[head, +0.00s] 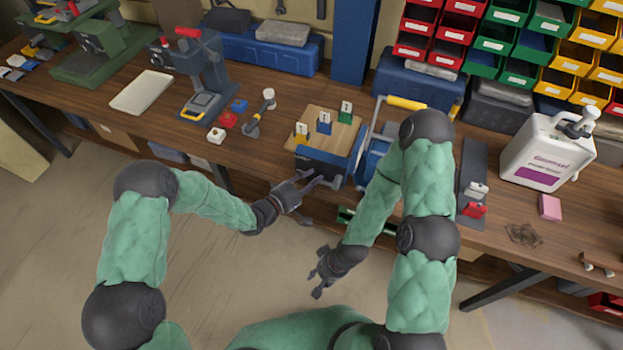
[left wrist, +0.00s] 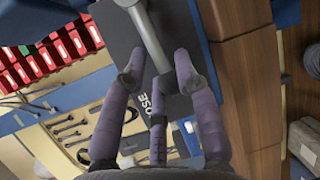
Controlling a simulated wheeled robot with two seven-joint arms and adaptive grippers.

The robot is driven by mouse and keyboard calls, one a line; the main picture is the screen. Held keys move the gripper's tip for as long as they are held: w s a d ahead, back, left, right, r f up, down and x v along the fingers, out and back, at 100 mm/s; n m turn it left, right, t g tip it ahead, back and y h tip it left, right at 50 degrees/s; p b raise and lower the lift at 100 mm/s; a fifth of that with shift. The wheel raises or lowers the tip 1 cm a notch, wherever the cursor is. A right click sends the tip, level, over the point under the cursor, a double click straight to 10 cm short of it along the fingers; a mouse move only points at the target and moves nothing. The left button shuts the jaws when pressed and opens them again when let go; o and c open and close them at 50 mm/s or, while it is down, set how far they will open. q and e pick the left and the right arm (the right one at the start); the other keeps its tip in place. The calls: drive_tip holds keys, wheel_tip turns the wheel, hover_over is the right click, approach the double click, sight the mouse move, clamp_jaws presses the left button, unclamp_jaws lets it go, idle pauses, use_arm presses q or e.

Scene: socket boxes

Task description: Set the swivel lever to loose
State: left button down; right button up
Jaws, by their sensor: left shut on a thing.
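The swivel lever (left wrist: 147,32) is a grey bar in front of a dark panel (left wrist: 190,45) in the left wrist view. Part of a printed word, ending in "OSE", shows beside my fingers. My left gripper (left wrist: 158,72) has its purple-grey fingers around the lever's end and is shut on it. In the head view my left gripper (head: 311,190) is at the front of the blue and wood box (head: 321,165) at the bench edge; the lever is too small to make out there. My right gripper (head: 322,277) hangs low in front of the bench, apart from everything; its finger opening is unclear.
A white jug (head: 548,150) and pink block (head: 549,207) stand farther right. A press (head: 198,75) and white tray (head: 142,91) are left. The floor in front is clear.

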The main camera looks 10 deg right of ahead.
use_arm(q)
drive_tip(key=shift+s+d+r+m+y+p, duration=0.1)
drive_tip(key=shift+s+r+m+y+p, duration=0.15)
drive_tip(key=shift+r+m+p, duration=0.2)
drive_tip(key=shift+s+d+r+m+y+p, duration=0.1)
drive_tip(key=shift+r+m+y+p, duration=0.2)
drive_tip(key=shift+m, duration=0.25)
drive_tip(key=shift+s+d+r+m+y+p, duration=0.15)
drive_tip(key=shift+r+m+y+p, duration=0.15)
drive_tip(key=shift+m+y, duration=0.15)
drive_tip(key=shift+s+d+r+m+y+p, duration=0.1)
drive_tip(key=shift+r+m+y+p, duration=0.15)
drive_tip(key=shift+m, duration=0.3)
drive_tip(key=shift+s, duration=0.1)
drive_tip(key=c, duration=1.2)
unclamp_jaws()
drive_tip(key=shift+o, duration=0.4)
drive_tip(key=shift+r, duration=0.2)
drive_tip(key=shift+w, duration=0.2)
